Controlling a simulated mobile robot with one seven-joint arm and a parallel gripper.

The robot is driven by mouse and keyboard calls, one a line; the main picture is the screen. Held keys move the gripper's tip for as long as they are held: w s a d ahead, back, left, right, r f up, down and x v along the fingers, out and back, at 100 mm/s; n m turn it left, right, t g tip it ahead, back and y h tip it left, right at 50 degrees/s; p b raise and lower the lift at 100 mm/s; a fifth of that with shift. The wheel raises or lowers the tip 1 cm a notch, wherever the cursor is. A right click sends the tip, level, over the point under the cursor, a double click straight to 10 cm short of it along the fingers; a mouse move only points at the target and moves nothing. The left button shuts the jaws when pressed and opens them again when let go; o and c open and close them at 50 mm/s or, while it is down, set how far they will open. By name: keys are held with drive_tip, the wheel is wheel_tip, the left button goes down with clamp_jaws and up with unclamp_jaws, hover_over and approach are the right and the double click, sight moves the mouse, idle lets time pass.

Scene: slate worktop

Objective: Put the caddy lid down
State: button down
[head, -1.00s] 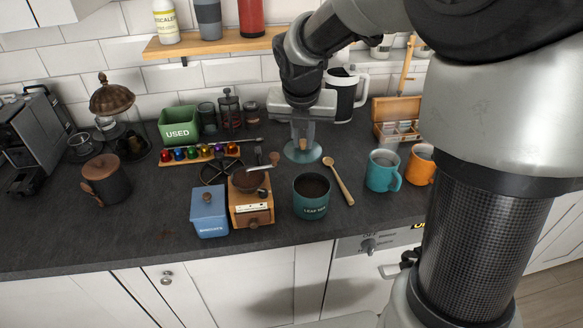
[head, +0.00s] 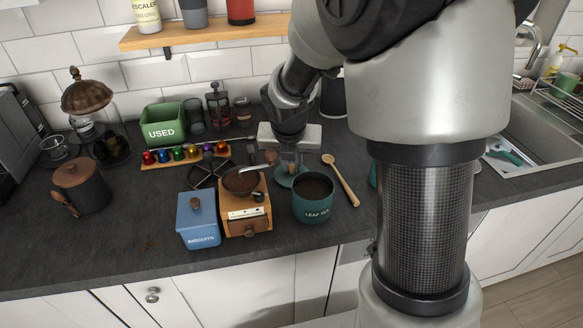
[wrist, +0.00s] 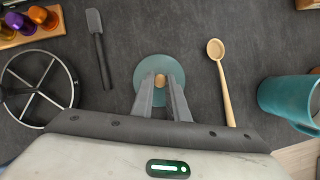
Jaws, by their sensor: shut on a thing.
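The caddy lid is a teal disc (wrist: 152,69) with a small wooden knob. My gripper (wrist: 160,90) is shut on that knob, seen from above in the wrist view. In the head view the lid (head: 283,181) is just behind and left of the open teal caddy (head: 313,203), marked LEAF TEA and holding dark contents. My gripper (head: 289,162) points down over the lid there. The lid looks level and low over the worktop; I cannot tell whether it touches.
A wooden grinder (head: 246,212) and blue biscuit tin (head: 199,228) stand left of the caddy. A wooden spoon (wrist: 222,80) lies right of the lid, a grey spatula (wrist: 98,48) left. A round black trivet (wrist: 38,88) lies further left. A teal mug (wrist: 290,100) stands right.

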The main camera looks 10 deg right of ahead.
drive_tip(key=shift+f, duration=0.2)
drive_tip(key=shift+f, duration=0.15)
drive_tip(key=c, duration=1.7)
unclamp_jaws()
drive_tip(key=shift+r, duration=0.25)
drive_tip(key=p+v, duration=0.3)
drive_tip(key=v, duration=0.9)
drive_tip(key=s+r+m, duration=0.2)
drive_tip(key=s+m, duration=0.4)
drive_tip(key=m, duration=0.4)
drive_tip(key=s+d+r+m+t+y, duration=0.1)
drive_tip(key=s+r+m, duration=0.1)
drive_tip(key=s+m, duration=0.5)
drive_tip(key=s+r+m, duration=0.3)
drive_tip(key=s+m, duration=0.4)
drive_tip(key=m, duration=0.8)
drive_tip(key=shift+d, duration=0.35)
